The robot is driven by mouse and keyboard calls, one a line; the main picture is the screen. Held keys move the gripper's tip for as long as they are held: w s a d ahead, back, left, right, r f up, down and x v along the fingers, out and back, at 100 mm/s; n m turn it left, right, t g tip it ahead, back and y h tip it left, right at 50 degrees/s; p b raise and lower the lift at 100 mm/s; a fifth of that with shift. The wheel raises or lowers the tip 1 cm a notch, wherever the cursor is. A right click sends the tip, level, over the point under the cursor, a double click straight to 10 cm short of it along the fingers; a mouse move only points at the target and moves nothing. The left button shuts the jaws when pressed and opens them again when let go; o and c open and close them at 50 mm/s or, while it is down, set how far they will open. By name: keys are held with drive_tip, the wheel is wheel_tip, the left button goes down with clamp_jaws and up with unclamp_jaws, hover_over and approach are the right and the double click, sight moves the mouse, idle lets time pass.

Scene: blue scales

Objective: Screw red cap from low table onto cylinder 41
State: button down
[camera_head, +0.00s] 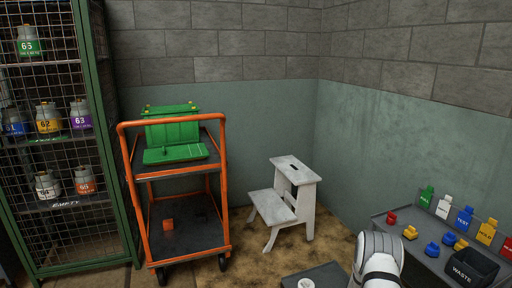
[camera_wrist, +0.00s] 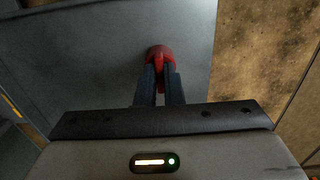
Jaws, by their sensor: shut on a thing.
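In the wrist view, my gripper (camera_wrist: 160,88) is shut on a red cap (camera_wrist: 159,53), which shows between and beyond the dark fingertips. Behind the cap is a plain grey surface (camera_wrist: 95,45); I cannot tell whether the cap touches it. In the head view, a dark low table top (camera_head: 325,273) shows at the bottom edge, with a small white thing (camera_head: 306,284) at its edge. My white arm stands beside it, and my gripper is out of that view. I can read no cylinder numbered 41.
A green cage (camera_head: 98,120) with numbered cylinders stands at the left. An orange cart (camera_head: 225,190) carries a green case (camera_head: 172,133) and a red block (camera_head: 168,225). A white step stool (camera_head: 290,205) stands in the corner. A side bench (camera_head: 400,238) at the right holds coloured tags and caps.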

drive_tip(key=shift+r, duration=0.1)
drive_tip(key=shift+r+p, duration=1.05)
drive_tip(key=shift+r, duration=0.9)
